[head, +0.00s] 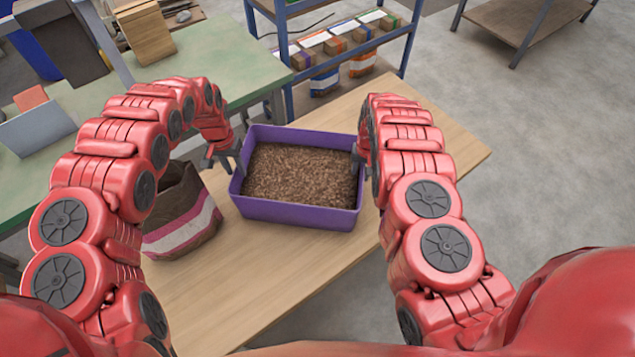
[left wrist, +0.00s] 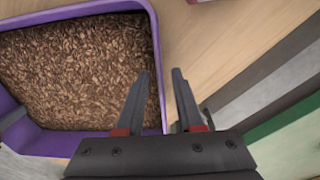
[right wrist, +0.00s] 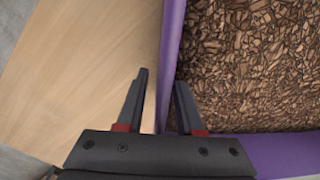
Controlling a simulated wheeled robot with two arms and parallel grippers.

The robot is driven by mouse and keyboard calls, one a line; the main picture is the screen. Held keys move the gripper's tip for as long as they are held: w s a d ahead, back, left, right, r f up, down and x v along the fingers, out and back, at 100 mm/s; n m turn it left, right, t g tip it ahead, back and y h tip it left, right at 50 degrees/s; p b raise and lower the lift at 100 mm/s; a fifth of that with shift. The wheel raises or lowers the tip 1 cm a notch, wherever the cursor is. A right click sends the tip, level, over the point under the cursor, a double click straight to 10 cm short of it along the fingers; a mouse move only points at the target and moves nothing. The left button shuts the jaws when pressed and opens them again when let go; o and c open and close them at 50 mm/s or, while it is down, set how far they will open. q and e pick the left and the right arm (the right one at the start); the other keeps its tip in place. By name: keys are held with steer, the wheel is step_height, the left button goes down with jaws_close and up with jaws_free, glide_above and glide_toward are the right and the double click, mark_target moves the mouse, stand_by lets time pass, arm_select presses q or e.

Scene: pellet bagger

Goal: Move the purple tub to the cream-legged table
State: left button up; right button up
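The purple tub (head: 292,213) is full of brown pellets and sits upright on a wood-topped table (head: 230,295). My left gripper (head: 225,155) is at the tub's left wall; in the left wrist view its open fingers (left wrist: 160,85) straddle that wall (left wrist: 157,60), one inside and one outside. My right gripper (head: 357,157) is at the right wall; in the right wrist view its open fingers (right wrist: 160,85) straddle the wall (right wrist: 172,45), with a gap on the outer side. I cannot make out any cream-coloured table legs.
An open bag with a pink stripe (head: 185,235) stands close left of the tub. A green-topped table (head: 215,65) is behind left. A blue shelf (head: 285,45) with several small bags stands behind. A brown table (head: 505,18) is far right. The floor (head: 540,150) at right is clear.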

arm_select(q)
step_height(320, 180, up, 6)
steer(key=shift+a+f, duration=0.1)
steer(key=shift+f, duration=0.15)
arm_select(e)
step_height(320, 180, up, 9)
steer(key=shift+d+r, duration=0.15)
steer(key=shift+w+r, duration=0.15)
steer(key=shift+r, duration=0.8)
steer(key=shift+s+d+r, duration=0.15)
steer(key=shift+s+r, duration=0.1)
steer(key=shift+r, duration=0.15)
